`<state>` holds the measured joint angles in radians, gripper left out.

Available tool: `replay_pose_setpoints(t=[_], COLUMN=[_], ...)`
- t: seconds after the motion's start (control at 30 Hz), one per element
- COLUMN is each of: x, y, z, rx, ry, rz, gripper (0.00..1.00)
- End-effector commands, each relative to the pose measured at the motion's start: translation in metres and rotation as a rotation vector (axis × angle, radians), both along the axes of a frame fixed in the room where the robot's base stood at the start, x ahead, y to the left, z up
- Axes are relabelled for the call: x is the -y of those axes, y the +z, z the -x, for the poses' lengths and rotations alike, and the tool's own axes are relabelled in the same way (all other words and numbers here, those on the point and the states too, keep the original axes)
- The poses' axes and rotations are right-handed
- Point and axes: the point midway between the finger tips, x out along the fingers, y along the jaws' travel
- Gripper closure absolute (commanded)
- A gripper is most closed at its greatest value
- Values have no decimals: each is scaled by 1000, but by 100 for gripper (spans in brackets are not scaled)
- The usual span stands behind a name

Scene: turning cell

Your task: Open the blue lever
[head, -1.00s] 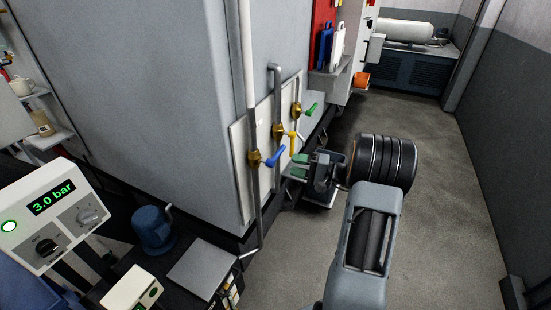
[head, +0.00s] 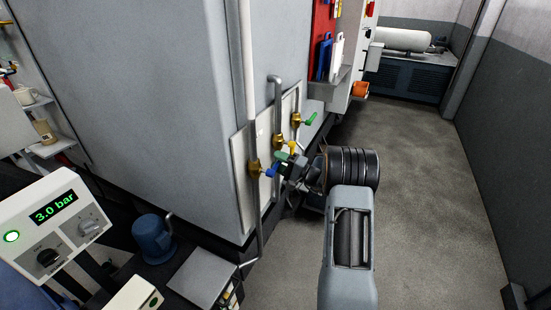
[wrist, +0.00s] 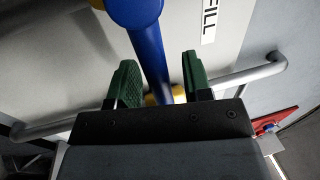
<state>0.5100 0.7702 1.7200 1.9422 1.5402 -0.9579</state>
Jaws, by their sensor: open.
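The blue lever (head: 271,170) sits on the lowest, nearest brass valve (head: 254,168) on the pale wall panel. In the wrist view the blue lever (wrist: 149,45) comes down from the top, and its end lies between my two green finger pads. My gripper (wrist: 160,82) is open, with one finger on each side of the lever. A gap shows on both sides near the fingertips, so I see no clear contact. In the head view my gripper (head: 284,164) is at the lever's free end and partly hides it.
A yellow lever (head: 291,147) and a green lever (head: 310,119) are on the valves farther along the panel. Grey pipes (head: 249,80) run up the wall. A gauge box (head: 55,220) reads 3.0 bar. The floor (head: 420,200) to the right is clear.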

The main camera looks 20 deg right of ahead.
Motion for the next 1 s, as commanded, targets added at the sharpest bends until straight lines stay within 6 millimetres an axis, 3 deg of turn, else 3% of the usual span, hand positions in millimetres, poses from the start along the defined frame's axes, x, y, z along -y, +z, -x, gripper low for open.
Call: replay_pose_setpoints(t=[0.53, 1.0], x=[-11, -11], y=[3, 3], z=[-11, -11], rx=[-1, -1], ry=[0, 0], rz=[-1, -1], gripper=[55, 99])
